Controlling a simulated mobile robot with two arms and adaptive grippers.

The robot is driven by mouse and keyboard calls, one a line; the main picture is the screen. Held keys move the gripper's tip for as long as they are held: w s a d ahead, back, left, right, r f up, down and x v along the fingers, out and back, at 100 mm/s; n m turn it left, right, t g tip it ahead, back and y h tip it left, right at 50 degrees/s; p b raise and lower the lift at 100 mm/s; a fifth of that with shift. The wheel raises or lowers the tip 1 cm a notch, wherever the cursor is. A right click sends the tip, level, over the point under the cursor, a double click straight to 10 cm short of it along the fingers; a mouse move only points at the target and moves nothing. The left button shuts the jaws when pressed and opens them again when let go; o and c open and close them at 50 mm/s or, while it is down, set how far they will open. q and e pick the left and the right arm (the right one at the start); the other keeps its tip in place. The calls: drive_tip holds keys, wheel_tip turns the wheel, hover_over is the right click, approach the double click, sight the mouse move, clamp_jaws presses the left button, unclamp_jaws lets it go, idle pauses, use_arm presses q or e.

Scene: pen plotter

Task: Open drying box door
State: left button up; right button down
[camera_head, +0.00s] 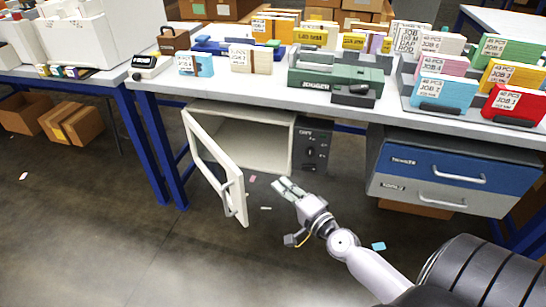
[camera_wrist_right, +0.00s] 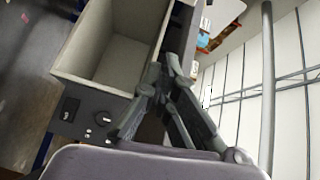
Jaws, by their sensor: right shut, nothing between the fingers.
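The drying box (camera_head: 262,122) hangs under the table, a pale box with a dark control panel (camera_head: 312,146) at its right. Its white-framed door (camera_head: 216,160) stands wide open, swung out toward the front left, with a handle (camera_head: 228,196) on its face. In the head view my right gripper (camera_head: 282,186) is shut and empty, in front of the control panel and to the right of the door, apart from both. The right wrist view shows the box's open interior (camera_wrist_right: 118,45) and the panel's knob (camera_wrist_right: 103,117) beside the fingers (camera_wrist_right: 165,75). My left gripper is not in view.
The table (camera_head: 230,88) above holds a green jogger (camera_head: 335,75) and several colored job stacks. A drawer unit (camera_head: 450,175) hangs at the right, its drawers shut. Cardboard boxes (camera_head: 75,122) stand on the floor at left. The floor before the door is mostly clear.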

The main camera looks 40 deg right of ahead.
drive_tip(key=d+m+h, duration=0.3)
drive_tip(key=d, duration=0.2)
drive_tip(key=w+d, duration=0.1)
drive_tip(key=w, duration=0.9)
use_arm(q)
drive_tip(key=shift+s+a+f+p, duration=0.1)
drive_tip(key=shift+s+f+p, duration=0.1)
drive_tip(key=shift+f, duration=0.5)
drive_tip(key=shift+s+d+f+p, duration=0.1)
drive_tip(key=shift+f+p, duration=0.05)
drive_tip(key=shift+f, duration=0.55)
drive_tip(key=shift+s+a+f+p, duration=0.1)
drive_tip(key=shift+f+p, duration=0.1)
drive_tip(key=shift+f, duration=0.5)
use_arm(e)
drive_tip(key=shift+s+a+r, duration=0.15)
drive_tip(key=shift+s+a, duration=0.05)
drive_tip(key=shift+a, duration=0.7)
drive_tip(key=shift+s+a+r, duration=0.15)
drive_tip(key=shift+a, duration=0.75)
